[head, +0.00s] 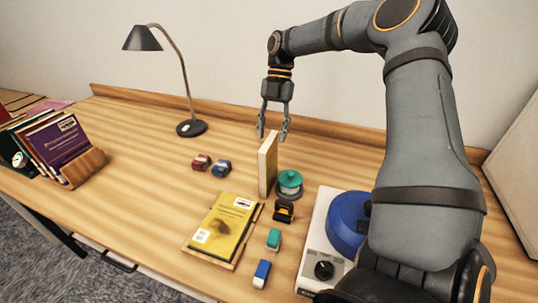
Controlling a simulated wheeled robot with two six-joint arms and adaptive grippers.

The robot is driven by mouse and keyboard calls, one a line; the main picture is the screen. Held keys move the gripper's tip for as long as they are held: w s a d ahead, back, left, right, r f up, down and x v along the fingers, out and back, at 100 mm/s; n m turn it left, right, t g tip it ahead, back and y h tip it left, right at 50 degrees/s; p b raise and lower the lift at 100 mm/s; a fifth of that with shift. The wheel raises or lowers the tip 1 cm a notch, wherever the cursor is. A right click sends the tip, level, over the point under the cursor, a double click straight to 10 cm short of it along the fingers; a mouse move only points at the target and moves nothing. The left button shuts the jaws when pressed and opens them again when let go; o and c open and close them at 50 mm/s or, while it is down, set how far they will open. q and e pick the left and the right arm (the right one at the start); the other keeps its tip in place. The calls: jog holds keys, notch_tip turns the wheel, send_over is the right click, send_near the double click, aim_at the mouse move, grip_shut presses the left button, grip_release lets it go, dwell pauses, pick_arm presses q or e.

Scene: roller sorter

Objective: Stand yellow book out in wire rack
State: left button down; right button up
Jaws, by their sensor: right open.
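A yellow book (224,228) with a dark picture and white labels lies flat on the desk at the front middle, on what looks like another thin tan book or board. A pale book (268,166) with yellowish edges stands upright on the desk behind it. My right gripper (272,136) is open, its fingers pointing down at the top of the standing book, one finger on either side; I cannot tell if they touch it. I see no clear wire rack; a wooden holder (84,168) with several leaning books stands at the far left. My left gripper is out of view.
A teal-topped round container (289,183) stands right beside the upright book. A desk lamp (190,127) stands behind.

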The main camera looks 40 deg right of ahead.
aim_at(269, 153)
jog(key=shift+a+f, duration=0.1)
jog(key=shift+f, duration=0.6)
jog(key=shift+s+a+f, duration=0.3)
jog(key=shift+a+f, duration=0.1)
jog(key=p+x, duration=0.1)
jog(key=x, duration=0.2)
jog(key=shift+s+a+f, duration=0.2)
jog(key=shift+s+a, duration=0.05)
jog(key=shift+a, duration=0.05)
jog(key=shift+f, duration=0.25)
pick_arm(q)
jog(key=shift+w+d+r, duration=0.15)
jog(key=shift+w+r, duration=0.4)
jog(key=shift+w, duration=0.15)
pick_arm(e)
jog(key=shift+r, duration=0.1)
grip_shut()
